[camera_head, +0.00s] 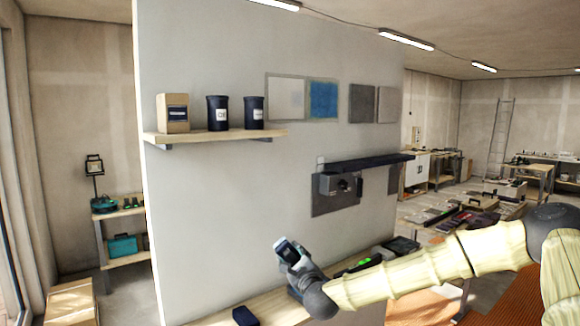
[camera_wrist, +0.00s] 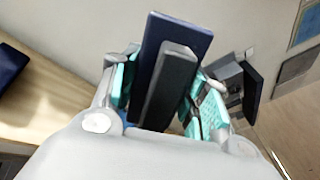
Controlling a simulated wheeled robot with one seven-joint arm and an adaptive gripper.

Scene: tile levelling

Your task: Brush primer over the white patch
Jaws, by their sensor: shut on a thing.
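The white patch (camera_head: 287,98) is a pale square on the partition wall, left of a blue square (camera_head: 323,99) in the same framed panel. My gripper (camera_head: 288,252) is in front of the wall, well below the patch and above the bench. In the wrist view my gripper (camera_wrist: 163,95) is shut on a dark tool, its turquoise pads on either side. The tool (camera_wrist: 190,38) has a flat navy plate and a dark grey grip bar; I cannot tell if it carries bristles. Its working face is hidden.
A wooden shelf (camera_head: 215,136) with a box (camera_head: 173,114) and two dark cans (camera_head: 217,114) juts out left below the patch. A dark ledge (camera_head: 365,163) with a grey device (camera_head: 340,186) juts out to the right. A navy block (camera_head: 245,316) lies on the bench (camera_head: 280,310).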

